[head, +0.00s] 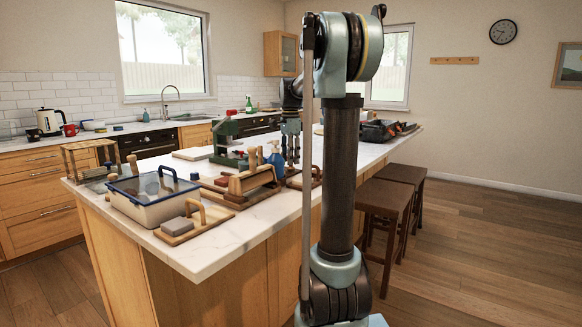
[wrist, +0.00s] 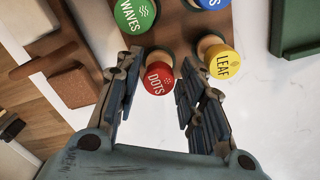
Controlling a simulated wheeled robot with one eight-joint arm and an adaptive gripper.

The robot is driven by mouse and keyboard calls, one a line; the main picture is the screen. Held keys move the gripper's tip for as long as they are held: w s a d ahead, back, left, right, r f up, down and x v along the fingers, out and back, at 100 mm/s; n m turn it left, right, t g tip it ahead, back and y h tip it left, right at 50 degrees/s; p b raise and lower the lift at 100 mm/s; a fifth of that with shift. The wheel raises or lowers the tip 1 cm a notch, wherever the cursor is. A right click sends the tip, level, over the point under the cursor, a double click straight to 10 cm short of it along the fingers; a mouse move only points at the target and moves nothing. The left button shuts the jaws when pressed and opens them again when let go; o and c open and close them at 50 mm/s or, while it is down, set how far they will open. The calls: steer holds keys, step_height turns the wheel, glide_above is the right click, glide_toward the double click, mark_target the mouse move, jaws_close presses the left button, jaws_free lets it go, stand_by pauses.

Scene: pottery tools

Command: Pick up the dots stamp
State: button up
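The dots stamp (wrist: 158,79) has a round red top lettered DOTS on a light wooden handle. In the wrist view it stands at the near edge of a brown wooden board (wrist: 182,42). My gripper (wrist: 161,66) is open, with one finger on each side of the red top. Gaps show between the fingers and the stamp, and its lower part is hidden. In the head view my gripper (head: 291,158) points down over the island counter; the dots stamp cannot be made out there.
Close by are the yellow LEAF stamp (wrist: 223,63), beside the right finger, the green WAVES stamp (wrist: 134,15) and a blue-topped stamp (wrist: 209,3). A green tray (wrist: 286,43) is at upper right. The counter (head: 228,243) also holds a blue-rimmed bin (head: 150,210) and wooden tools.

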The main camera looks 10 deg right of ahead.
steer(key=shift+f, duration=0.25)
steer(key=c, duration=0.7)
steer(key=shift+r, duration=0.1)
steer(key=shift+c, duration=0.2)
